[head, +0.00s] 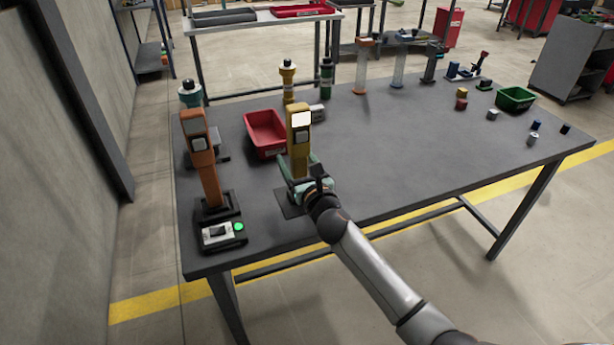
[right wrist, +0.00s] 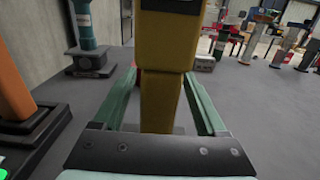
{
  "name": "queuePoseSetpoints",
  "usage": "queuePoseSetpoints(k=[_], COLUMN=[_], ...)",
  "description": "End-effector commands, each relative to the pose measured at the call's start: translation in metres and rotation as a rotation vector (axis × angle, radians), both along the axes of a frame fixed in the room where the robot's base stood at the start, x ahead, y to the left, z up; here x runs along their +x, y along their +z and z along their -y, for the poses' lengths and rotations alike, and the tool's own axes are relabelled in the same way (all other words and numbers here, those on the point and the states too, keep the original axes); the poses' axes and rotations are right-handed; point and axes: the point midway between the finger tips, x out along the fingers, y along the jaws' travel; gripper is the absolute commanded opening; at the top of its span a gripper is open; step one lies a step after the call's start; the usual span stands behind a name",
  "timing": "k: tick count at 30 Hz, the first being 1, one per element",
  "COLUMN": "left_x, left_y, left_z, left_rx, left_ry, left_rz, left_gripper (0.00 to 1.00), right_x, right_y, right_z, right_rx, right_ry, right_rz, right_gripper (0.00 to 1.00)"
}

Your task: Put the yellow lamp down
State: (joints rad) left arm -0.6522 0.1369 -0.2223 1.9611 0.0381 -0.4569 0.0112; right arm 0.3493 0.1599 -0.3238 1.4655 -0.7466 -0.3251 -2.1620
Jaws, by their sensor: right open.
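The yellow lamp (head: 299,136) stands upright near the front left of the grey table, with a lit white panel at its top. My right gripper (head: 300,180) is low at the lamp, its green fingers open on either side of the stem. In the right wrist view the yellow lamp (right wrist: 160,80) stands between the two fingers (right wrist: 162,105), with a gap visible on each side. My left gripper is not in view.
An orange lamp (head: 201,158) stands on a black base to the left, behind a switch box (head: 222,235) with a green light. A red bin (head: 265,134) is just behind the yellow lamp. A green bin (head: 515,98) and small parts lie far right. The table middle (head: 410,140) is clear.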

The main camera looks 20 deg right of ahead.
Motion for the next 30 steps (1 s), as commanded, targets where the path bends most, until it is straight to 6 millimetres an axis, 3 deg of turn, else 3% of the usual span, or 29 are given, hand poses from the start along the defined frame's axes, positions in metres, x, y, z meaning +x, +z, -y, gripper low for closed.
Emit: queuePoseSetpoints(k=[15,21,30], left_x=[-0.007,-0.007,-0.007], left_y=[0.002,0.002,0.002], left_z=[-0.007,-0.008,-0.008], left_rx=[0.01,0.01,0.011], left_ry=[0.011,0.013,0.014], left_rz=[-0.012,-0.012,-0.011], left_gripper=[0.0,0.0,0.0], right_x=[-0.094,-0.108,-0.109], right_y=[0.0,0.0,0.001], right_z=[0.003,0.003,0.003], right_rx=[-0.001,0.0,0.0], right_ry=[0.002,0.001,0.001], right_rz=[0.0,0.0,0.001], right_gripper=[0.75,0.75,0.75])
